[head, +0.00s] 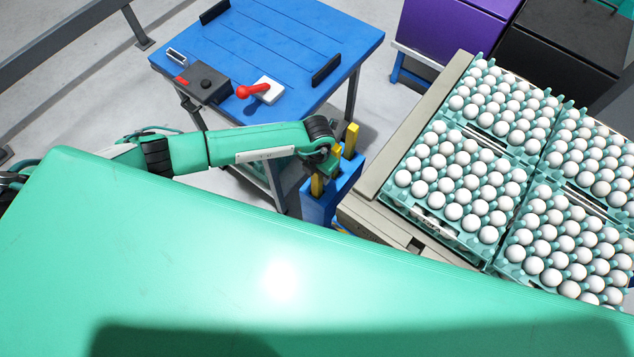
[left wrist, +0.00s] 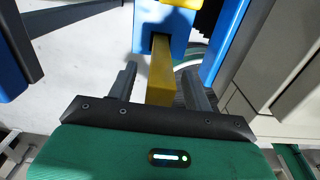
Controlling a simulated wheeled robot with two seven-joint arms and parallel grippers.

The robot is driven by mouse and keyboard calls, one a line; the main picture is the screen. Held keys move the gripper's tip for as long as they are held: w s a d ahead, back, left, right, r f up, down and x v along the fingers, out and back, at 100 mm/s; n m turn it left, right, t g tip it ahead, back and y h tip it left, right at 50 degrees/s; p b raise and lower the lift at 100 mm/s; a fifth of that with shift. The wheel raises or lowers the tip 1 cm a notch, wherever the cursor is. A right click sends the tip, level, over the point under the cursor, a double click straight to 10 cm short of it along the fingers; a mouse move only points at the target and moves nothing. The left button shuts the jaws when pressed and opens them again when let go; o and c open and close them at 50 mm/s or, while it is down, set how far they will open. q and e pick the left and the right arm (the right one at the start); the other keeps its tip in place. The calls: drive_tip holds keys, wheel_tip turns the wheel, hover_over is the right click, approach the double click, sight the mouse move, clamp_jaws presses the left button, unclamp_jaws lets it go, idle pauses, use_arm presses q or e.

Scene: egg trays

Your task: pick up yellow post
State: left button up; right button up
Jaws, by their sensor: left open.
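Yellow posts stand in a blue holder (head: 347,188) in the head view. One yellow post (head: 351,140) rises at the back, and another (head: 317,186) shows at the front, beside my left gripper (head: 328,170). In the left wrist view, my left gripper (left wrist: 159,70) is open, with one finger on each side of a yellow post (left wrist: 160,78). Gaps show between the post and both fingers. A bit of another yellow part (left wrist: 183,4) shows at the top. My right gripper is not in view.
Teal trays of white eggs (head: 440,222) lie on a beige surface (head: 368,190) right of the holder. A blue table (head: 290,30) with a red-handled lever (head: 255,90) stands behind my left arm. My green body fills the foreground.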

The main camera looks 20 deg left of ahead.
use_arm(q)
drive_tip(key=shift+f, duration=0.65)
clamp_jaws()
drive_tip(key=shift+r, duration=0.1)
